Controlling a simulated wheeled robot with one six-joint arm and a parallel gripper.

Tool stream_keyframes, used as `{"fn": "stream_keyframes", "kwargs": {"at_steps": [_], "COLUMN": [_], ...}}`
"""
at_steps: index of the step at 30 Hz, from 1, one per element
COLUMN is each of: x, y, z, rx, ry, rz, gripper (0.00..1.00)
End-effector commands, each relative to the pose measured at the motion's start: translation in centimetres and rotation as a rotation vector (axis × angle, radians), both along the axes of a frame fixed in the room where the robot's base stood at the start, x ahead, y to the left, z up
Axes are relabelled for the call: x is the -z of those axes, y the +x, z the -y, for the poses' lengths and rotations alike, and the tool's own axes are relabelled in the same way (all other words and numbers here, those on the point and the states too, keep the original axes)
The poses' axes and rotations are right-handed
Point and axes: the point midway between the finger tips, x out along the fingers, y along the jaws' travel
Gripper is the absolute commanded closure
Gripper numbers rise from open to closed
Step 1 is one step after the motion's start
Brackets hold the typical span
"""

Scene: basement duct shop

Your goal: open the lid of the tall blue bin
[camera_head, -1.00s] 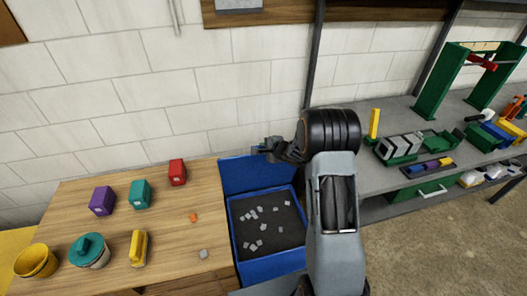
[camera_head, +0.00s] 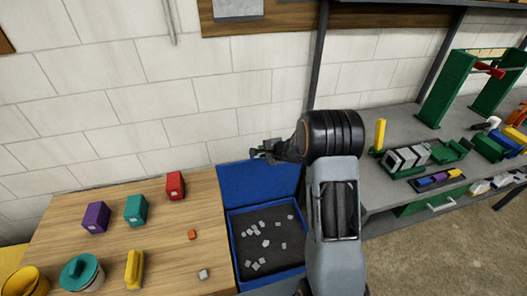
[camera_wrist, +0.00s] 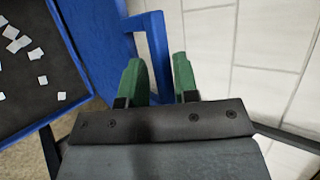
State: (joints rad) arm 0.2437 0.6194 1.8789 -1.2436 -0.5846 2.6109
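The tall blue bin (camera_head: 234,262) stands between the wooden table and the grey bench. Its blue lid (camera_head: 258,184) is raised, standing up at the wall side, so the dark inside with several pale scraps shows. In the wrist view the lid (camera_wrist: 92,45) crosses the upper left, with its blue handle (camera_wrist: 157,45) jutting out. My gripper (camera_head: 259,153) is at the lid's top edge. The exact contact is hard to see.
The wooden table (camera_head: 75,215) on the left holds purple, teal and red boxes, a teal-lidded pot, a yellow cup and a yellow block. The grey bench (camera_head: 375,190) on the right holds green frames and tools. The block wall is close behind the lid.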

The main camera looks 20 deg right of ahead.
Motion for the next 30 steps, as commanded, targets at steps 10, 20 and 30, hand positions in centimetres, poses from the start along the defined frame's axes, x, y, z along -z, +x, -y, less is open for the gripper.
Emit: {"fn": "stream_keyframes", "kwargs": {"at_steps": [10,20,30], "x": [-0.2,-2.6,-6.2], "y": [0.0,-3.0,-8.0], "z": [0.1,1.6,3.8], "rx": [0.000,0.003,0.002], "ry": [0.000,-0.001,0.000], "rz": [0.004,0.007,0.006], "gripper": [0.60,0.60,0.60]}}
